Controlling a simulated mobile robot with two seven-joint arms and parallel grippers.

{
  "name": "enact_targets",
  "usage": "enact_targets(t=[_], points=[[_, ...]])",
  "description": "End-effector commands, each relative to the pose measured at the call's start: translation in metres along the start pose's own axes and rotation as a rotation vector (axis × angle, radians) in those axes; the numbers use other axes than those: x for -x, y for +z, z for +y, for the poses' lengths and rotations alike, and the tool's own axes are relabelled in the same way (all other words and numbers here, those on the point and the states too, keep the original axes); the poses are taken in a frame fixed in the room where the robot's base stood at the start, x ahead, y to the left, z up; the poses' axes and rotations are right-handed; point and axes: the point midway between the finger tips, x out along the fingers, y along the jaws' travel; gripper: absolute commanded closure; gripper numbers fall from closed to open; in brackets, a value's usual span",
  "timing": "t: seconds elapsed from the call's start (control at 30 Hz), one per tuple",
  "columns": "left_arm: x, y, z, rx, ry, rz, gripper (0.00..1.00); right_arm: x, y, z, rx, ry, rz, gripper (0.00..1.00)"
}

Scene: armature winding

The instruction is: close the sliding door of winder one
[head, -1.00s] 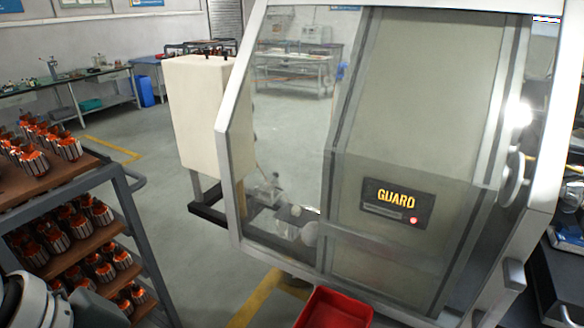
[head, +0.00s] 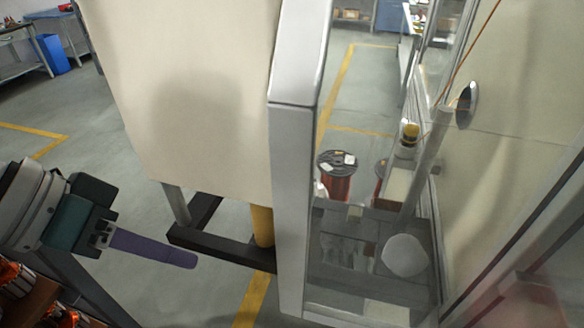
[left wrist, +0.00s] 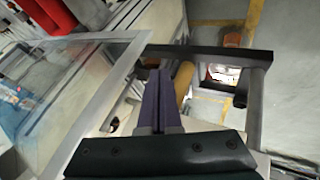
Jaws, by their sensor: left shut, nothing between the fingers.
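Winder one's enclosure fills the middle and right of the head view. A silver frame post (head: 293,190) stands at its left edge, with a clear pane to the right of it. Through the pane show a pale rounded part (head: 405,256) and a dark bed. I cannot tell which panel is the sliding door or how far it stands open. My left gripper (head: 192,261) is shut and empty, left of the post and apart from it. In the left wrist view its purple fingers (left wrist: 157,75) are together, with a silver-framed clear pane (left wrist: 75,95) to their left.
A large cream cabinet (head: 190,90) stands left of the post, on a dark base frame (head: 215,247) close to my left gripper. Orange-wound armatures (head: 15,285) sit at lower left. Wire spools (head: 337,180) show beyond the pane. Open floor lies at left.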

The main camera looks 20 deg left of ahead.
Motion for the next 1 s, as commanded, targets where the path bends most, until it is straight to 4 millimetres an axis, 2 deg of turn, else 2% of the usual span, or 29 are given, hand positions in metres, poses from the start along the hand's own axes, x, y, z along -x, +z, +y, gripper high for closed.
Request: enact_targets(t=[0.3,0.4,0.5,0.6,1.0], points=[[-0.068,0.000,0.001,0.002,0.002,-0.001,1.00,-0.001,0.001,0.002,0.003,0.005,-0.002,1.00],[-0.085,-0.001,0.004,-0.001,0.002,-0.002,1.00,0.001,0.001,0.001,0.003,0.004,-0.002,1.00],[-0.088,-0.002,0.021,-0.001,0.003,-0.001,1.00,0.013,-0.003,0.001,0.001,0.002,-0.002,1.00],[-0.094,-0.001,0.030,-0.001,0.000,-0.001,1.00,0.017,-0.005,0.001,0.000,0.001,0.000,1.00],[-0.100,0.001,0.035,-0.003,-0.003,-0.001,1.00,0.018,-0.006,-0.001,-0.004,-0.004,0.003,1.00]])
